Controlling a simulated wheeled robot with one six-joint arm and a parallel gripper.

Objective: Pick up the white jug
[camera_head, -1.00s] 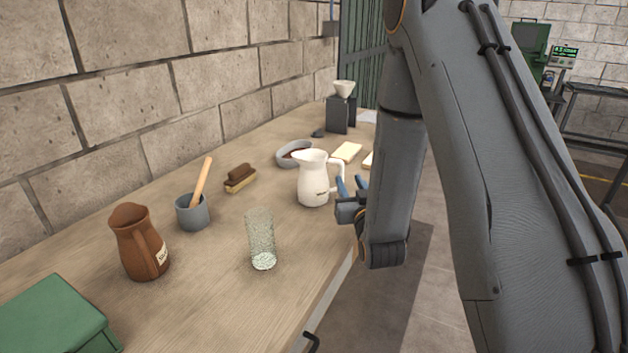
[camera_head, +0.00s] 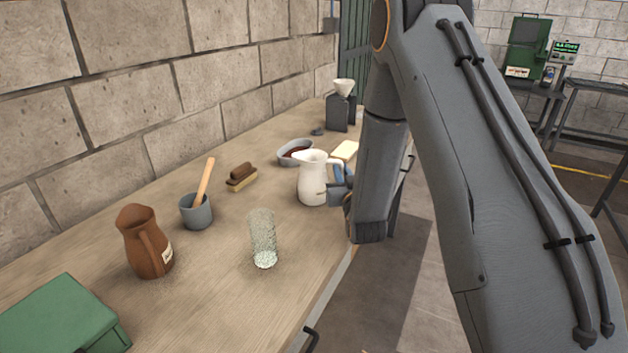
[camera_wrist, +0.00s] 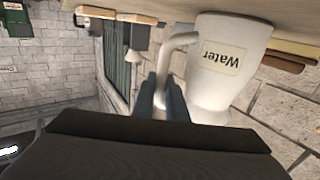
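The white jug (camera_head: 313,182) stands upright on the wooden bench, its handle towards my arm. In the wrist view the jug (camera_wrist: 213,88) appears upside down, with a label reading "Water" and its handle to the left. My gripper (camera_head: 341,180) is at the handle side of the jug, partly hidden by the jug and my own arm. In the wrist view the blue fingers of my gripper (camera_wrist: 162,92) are apart, with the handle running between them. I cannot tell whether they touch the handle.
Near the jug are a clear glass (camera_head: 263,240), a brush (camera_head: 241,177), a grey bowl (camera_head: 287,158) and a pale block (camera_head: 345,150). A brown jug (camera_head: 142,245), a grey mortar (camera_head: 196,212) and a green box (camera_head: 65,322) stand nearer. A stone wall (camera_head: 130,110) bounds the bench.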

